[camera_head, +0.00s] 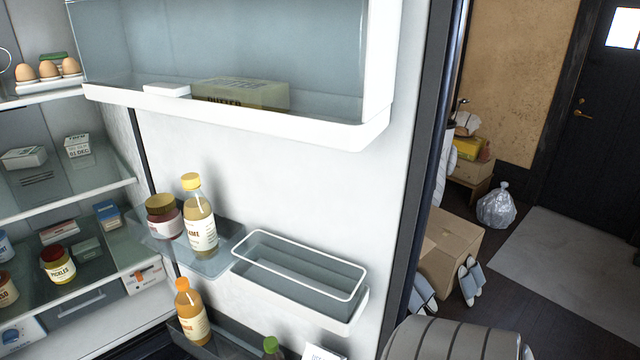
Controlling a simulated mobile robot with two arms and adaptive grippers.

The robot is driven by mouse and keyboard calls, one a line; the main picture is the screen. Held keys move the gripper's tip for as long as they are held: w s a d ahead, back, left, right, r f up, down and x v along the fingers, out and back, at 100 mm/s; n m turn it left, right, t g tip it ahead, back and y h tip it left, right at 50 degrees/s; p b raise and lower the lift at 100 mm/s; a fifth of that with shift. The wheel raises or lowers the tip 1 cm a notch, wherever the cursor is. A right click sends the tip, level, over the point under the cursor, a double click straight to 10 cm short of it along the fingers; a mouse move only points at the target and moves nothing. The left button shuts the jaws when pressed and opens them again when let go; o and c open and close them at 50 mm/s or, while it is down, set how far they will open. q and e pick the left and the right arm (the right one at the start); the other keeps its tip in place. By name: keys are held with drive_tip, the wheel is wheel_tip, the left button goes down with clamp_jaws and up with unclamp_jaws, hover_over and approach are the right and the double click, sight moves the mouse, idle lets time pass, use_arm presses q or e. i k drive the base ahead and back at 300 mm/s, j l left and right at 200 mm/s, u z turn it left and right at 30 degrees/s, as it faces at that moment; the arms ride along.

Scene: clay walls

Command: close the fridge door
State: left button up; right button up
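The fridge door (270,185) stands open with its white inner face toward me. Its dark outer edge (413,200) runs down the right side of the door. The door holds an upper bin (350,125) with a carton, and lower bins with several bottles and jars. An empty clear bin with a white rim (350,310) sits at the lower right of the door. The fridge interior (65,195), with lit glass shelves, is at the left. The door's bottom is outside the frame. Neither of my grippers is in view.
Eggs (48,70), jars and small boxes stand on the fridge shelves. A bottle with an orange cap (191,312) stands in a low door bin. Beyond the door are a cardboard box (450,250), slippers, a plastic bag (497,207), and a pale mat (570,260) on the floor.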

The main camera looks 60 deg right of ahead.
sight(360, 192)
drive_tip(key=k+l, duration=0.1)
drive_tip(key=l, duration=0.3)
drive_tip(key=k+l+u, duration=0.15)
drive_tip(key=l, duration=0.25)
drive_tip(key=k+l, duration=0.15)
drive_tip(key=l, duration=0.25)
drive_tip(key=k+l+u, duration=0.1)
drive_tip(key=l, duration=0.25)
drive_tip(key=k+l+u, duration=0.1)
drive_tip(key=l, duration=0.3)
drive_tip(key=k, duration=0.1)
